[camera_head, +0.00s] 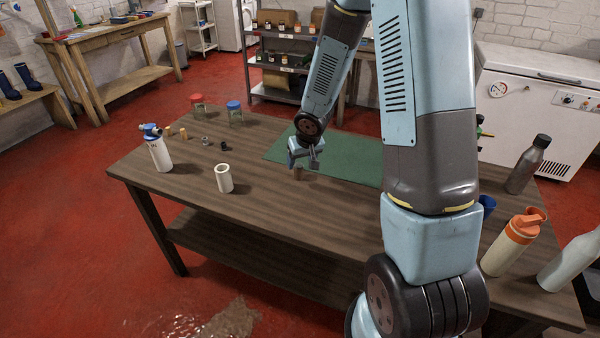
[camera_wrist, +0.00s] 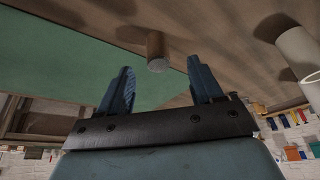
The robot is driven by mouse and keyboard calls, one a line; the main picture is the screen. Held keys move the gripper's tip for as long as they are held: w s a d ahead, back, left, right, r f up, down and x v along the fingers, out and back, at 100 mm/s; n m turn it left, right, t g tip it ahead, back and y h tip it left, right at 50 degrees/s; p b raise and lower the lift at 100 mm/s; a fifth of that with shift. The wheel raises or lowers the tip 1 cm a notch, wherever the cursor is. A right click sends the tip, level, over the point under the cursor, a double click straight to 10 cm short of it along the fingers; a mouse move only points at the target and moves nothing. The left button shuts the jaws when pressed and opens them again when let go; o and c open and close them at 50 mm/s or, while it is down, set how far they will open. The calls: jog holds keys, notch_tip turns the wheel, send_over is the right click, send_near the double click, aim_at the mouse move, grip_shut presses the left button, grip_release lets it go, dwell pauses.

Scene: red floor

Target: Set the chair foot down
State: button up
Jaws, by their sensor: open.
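The chair foot, a small brown cylinder with a paler end face (camera_wrist: 156,52), stands on the table beside the edge of the green mat (camera_head: 335,155). In the head view only a bit of the chair foot (camera_head: 298,174) shows, just below my gripper (camera_head: 309,158). In the wrist view my gripper (camera_wrist: 160,72) is open, its two blue fingers well apart. The chair foot shows in the gap between the fingertips, touching neither. The mat also shows in the wrist view (camera_wrist: 60,45).
On the brown table (camera_head: 290,212), a white cup (camera_head: 224,178) stands left of my gripper. A blue-topped white bottle (camera_head: 158,148), jars and small parts stand farther left. Several bottles (camera_head: 513,242) stand at the right. The front middle of the table is clear.

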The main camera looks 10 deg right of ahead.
aim_at(299, 166)
jog(key=shift+w+x, duration=0.15)
jog(key=shift+x, duration=1.25)
jog(key=shift+w+x, duration=0.15)
jog(key=shift+x, duration=1.2)
jog(key=shift+d+r, duration=0.1)
jog(key=c, duration=1.2)
jog(key=shift+r, duration=0.15)
jog(key=shift+r, duration=0.75)
jog(key=s+r, duration=1.1)
jog(key=s, duration=0.2)
jog(key=shift+s+d, duration=0.4)
jog(key=shift+d, duration=0.1)
